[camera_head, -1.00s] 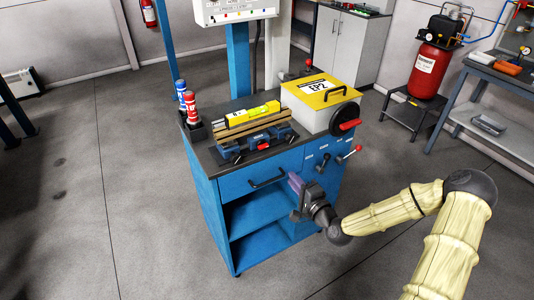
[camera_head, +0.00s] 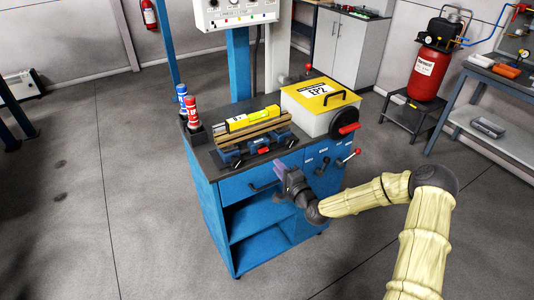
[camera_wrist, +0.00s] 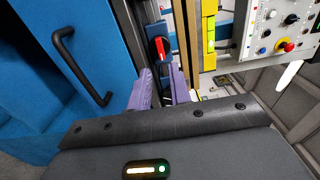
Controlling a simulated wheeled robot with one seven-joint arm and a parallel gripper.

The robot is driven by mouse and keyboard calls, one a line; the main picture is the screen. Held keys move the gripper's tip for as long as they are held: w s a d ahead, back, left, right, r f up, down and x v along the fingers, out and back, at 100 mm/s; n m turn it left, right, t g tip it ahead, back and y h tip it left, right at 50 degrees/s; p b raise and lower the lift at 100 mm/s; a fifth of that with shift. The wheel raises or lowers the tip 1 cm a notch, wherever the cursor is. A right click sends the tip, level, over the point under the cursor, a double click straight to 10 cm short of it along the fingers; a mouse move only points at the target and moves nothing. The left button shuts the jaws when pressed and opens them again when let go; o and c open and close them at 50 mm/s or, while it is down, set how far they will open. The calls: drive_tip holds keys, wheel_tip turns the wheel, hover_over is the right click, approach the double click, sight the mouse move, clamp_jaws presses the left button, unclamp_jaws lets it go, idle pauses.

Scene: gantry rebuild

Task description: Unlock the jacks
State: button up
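A blue jack-like unit (camera_head: 243,153) with a red lever (camera_head: 264,150) sits on the cart's dark top, along the front of wooden bars (camera_head: 252,133) that carry a yellow level. The red lever also shows in the wrist view (camera_wrist: 161,48), upright in the picture, just beyond my fingertips. My gripper (camera_head: 281,166) is in front of the cart's upper edge, near the drawer handle. In the wrist view its purple fingers (camera_wrist: 160,78) are apart with nothing held between them. The unit's far side is hidden by the bars.
A white box with a yellow lid (camera_head: 320,94) and red knob stands right of the bars. The drawer handle (camera_wrist: 80,68) protrudes nearby. Red and blue bottles (camera_head: 190,110) stand at the left corner.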

sight(264, 152)
drive_tip(key=p+x, duration=0.1)
drive_tip(key=x, duration=0.7)
drive_tip(key=shift+w+a, duration=0.15)
drive_tip(key=shift+a, duration=0.05)
clamp_jaws()
